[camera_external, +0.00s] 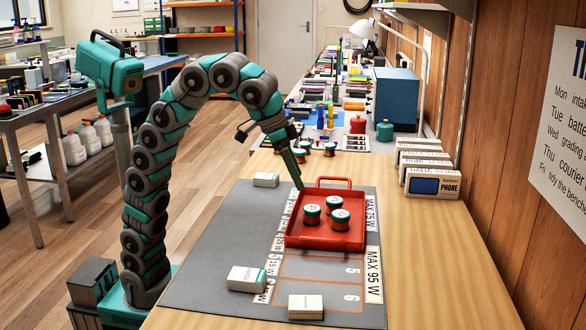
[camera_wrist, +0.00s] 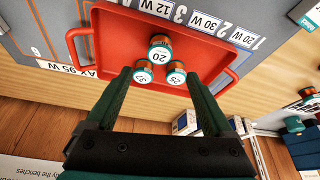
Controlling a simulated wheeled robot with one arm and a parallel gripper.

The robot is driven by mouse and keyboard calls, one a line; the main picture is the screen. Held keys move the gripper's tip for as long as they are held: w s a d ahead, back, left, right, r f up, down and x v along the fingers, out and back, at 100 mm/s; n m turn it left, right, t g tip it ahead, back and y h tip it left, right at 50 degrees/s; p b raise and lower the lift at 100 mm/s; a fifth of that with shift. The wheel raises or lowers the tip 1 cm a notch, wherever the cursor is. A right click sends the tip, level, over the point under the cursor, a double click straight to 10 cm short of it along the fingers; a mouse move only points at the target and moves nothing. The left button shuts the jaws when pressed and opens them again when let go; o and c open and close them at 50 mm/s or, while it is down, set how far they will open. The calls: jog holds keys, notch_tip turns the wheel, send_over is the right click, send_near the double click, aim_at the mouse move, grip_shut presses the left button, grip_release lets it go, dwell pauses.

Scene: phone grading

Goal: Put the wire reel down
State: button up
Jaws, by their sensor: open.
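Three wire reels, green and copper with white numbered tops, stand upright close together in the red tray (camera_external: 350,240). In the external view they are a left reel (camera_external: 312,214), a back reel (camera_external: 334,203) and a front reel (camera_external: 340,220). In the wrist view one reel (camera_wrist: 160,50) reads 20; the other two (camera_wrist: 143,74) (camera_wrist: 175,75) are tilted in the picture and harder to read. My gripper (camera_external: 298,178) is open and empty, pointing down above the tray's back left side. In the wrist view its dark green fingers (camera_wrist: 157,82) are spread with the reels showing beyond and between them.
The tray sits on a grey mat (camera_external: 205,260) with numbered and wattage-labelled slots. White boxes (camera_external: 246,279) (camera_external: 306,307) (camera_external: 266,180) lie on the mat. More reels (camera_external: 329,149) stand behind my gripper. Phone boxes (camera_external: 432,185) line the right wall. Bare wooden table (camera_external: 440,270) lies at the right.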

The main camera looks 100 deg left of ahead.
jog(key=shift+s+d+r, duration=0.1)
jog(key=shift+s+r, duration=0.2)
jog(key=shift+r, duration=0.35)
dwell(0.7)
jog(key=s+d+f+m+g+h+p, duration=0.1)
jog(key=s+d+f+g+h+p, duration=0.2)
jog(key=s, duration=0.5)
jog(key=s+d+f+m+g+h+p, duration=0.1)
jog(key=s+d+f, duration=0.2)
jog(key=s+d, duration=0.3)
jog(key=s+d+f+m+g+h+p, duration=0.1)
jog(key=s+d+f+g+h+p, duration=0.15)
jog(key=s, duration=0.65)
jog(key=s+a+f+y, duration=0.2)
jog(key=s+a+f, duration=0.3)
jog(key=a+f, duration=0.4)
jog(key=s+a+f+y, duration=0.3)
jog(key=s+a+f, duration=0.3)
jog(key=a+f, duration=0.3)
jog(key=shift+a+f+n+y, duration=0.3)
jog(key=shift+f+n+y, duration=0.1)
jog(key=shift+f, duration=0.35)
